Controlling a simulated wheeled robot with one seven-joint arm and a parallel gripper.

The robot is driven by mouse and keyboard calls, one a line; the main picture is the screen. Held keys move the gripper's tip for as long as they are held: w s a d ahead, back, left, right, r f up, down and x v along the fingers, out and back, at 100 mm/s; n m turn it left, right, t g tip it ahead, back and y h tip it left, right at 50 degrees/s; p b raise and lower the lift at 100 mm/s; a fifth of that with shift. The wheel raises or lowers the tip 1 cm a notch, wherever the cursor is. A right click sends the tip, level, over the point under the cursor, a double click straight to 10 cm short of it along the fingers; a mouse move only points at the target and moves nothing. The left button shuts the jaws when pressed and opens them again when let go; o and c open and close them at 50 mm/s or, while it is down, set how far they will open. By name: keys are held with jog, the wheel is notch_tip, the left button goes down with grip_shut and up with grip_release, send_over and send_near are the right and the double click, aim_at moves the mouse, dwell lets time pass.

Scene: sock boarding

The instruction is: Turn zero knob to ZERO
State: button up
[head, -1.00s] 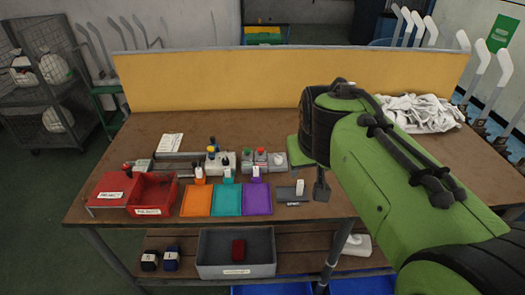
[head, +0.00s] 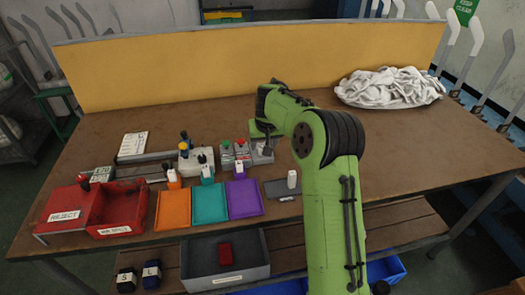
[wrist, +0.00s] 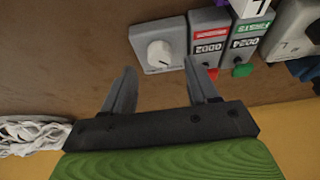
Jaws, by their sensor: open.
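A round white knob (wrist: 159,53) with a pointer mark sits on a small grey box (wrist: 150,25), beside two counters. In the wrist view my gripper (wrist: 158,78) is open, with its two fingers apart and the knob just beyond and between the fingertips. I cannot tell whether they touch it. Nothing is held. In the head view my gripper (head: 264,143) is over the right end of the counter row and partly covers the knob's box (head: 262,157). I cannot read a ZERO mark.
The counters, red-labelled (wrist: 209,42) and green-labelled (wrist: 245,40), stand close beside the knob box. Orange (head: 172,210), teal (head: 210,204) and purple (head: 244,198) trays lie in front. A white cloth pile (head: 390,87) is at the back right. The right tabletop is clear.

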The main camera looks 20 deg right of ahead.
jog(key=x, duration=0.3)
jog(key=shift+w+f, duration=0.1)
jog(key=shift+f, duration=0.1)
jog(key=shift+c, duration=0.2)
jog(key=c, duration=1)
